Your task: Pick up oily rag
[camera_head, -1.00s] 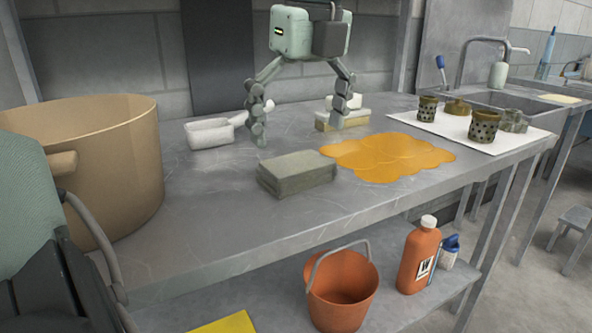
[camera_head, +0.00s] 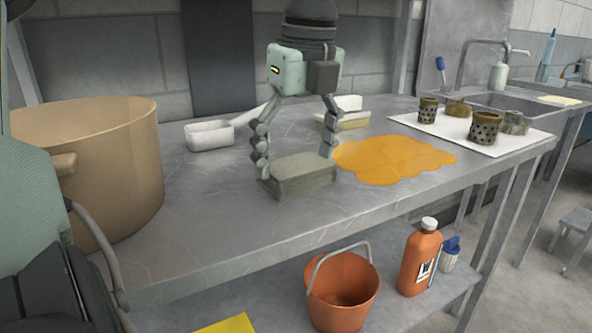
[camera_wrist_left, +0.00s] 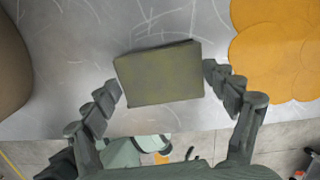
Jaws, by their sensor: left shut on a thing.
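The oily rag (camera_head: 300,178) is a folded grey-green block lying on the grey metal bench. My left gripper (camera_head: 296,164) comes down from above with one finger at each end of the rag, shut on it. The rag still appears to rest on the bench. In the left wrist view the rag (camera_wrist_left: 160,74) sits between the two finger tips (camera_wrist_left: 163,80), with a finger close against each short side. My right gripper is not in view.
An orange-yellow spill (camera_head: 395,158) lies just right of the rag. A large tan pot (camera_head: 100,165) stands at left. A white scoop (camera_head: 210,134) and a brush (camera_head: 345,119) lie behind. A white mat (camera_head: 445,127) holds several dark parts. A bucket (camera_head: 342,290) and bottle (camera_head: 420,262) stand below.

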